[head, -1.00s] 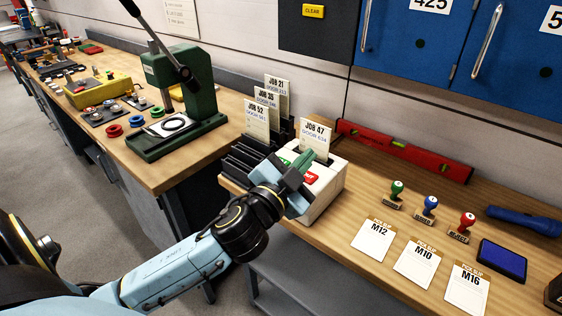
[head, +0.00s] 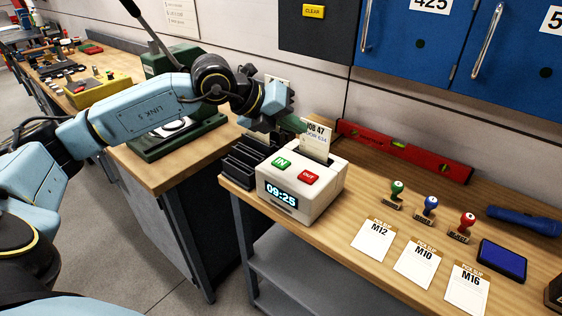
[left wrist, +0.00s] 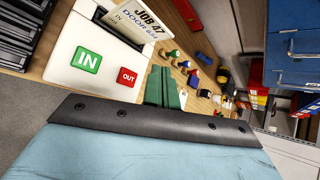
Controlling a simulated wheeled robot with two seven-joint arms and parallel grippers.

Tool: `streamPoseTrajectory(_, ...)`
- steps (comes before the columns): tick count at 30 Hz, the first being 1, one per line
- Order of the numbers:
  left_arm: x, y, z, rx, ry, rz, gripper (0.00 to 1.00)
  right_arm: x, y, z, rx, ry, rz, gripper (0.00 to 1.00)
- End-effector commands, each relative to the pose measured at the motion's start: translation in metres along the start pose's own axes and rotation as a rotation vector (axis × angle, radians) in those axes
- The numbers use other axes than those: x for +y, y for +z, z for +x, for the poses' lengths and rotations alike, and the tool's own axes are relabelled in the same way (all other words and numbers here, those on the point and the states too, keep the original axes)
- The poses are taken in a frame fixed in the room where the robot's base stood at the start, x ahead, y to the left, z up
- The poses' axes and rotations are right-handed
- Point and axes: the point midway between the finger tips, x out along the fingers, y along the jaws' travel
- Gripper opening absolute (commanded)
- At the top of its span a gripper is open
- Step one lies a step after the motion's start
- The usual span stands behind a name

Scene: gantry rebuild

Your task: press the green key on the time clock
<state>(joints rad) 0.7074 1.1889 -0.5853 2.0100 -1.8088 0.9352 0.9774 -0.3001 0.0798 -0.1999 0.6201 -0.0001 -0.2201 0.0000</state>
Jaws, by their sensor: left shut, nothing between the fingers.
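The white time clock (head: 318,200) stands near the left end of the wooden bench, its display reading 09:25. Its green IN key (head: 281,162) is in plain sight, left of the red OUT key (head: 307,178). Both keys also show in the left wrist view, the green key (left wrist: 87,60) at left and the red key (left wrist: 127,77) beside it. A JOB 47 card (head: 316,138) stands upright in the clock's slot. My left gripper (head: 298,124) is shut and empty, raised above and behind the keys by the card, apart from the green key. My right gripper is not in view.
A black card rack (head: 243,165) stands left of the clock, partly hidden by my left arm. A red level (head: 405,152) lies along the wall.

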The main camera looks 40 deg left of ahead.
Motion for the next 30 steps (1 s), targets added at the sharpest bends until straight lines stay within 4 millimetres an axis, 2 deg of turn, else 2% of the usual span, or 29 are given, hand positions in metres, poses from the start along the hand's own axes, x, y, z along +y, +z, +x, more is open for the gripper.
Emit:
streamPoseTrajectory(3,0.021,0.017,-0.014,-0.036,0.111,0.008,0.0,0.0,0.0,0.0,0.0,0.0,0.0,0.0)
streamPoseTrajectory(8,0.033,0.025,-0.022,-0.054,0.173,0.007,0.0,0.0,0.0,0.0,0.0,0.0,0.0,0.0)
streamPoseTrajectory(22,0.035,0.024,-0.02,-0.053,0.176,0.008,0.0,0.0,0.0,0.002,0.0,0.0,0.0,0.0)
streamPoseTrajectory(30,0.05,0.012,-0.005,-0.052,0.176,0.008,0.0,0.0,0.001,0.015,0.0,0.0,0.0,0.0)
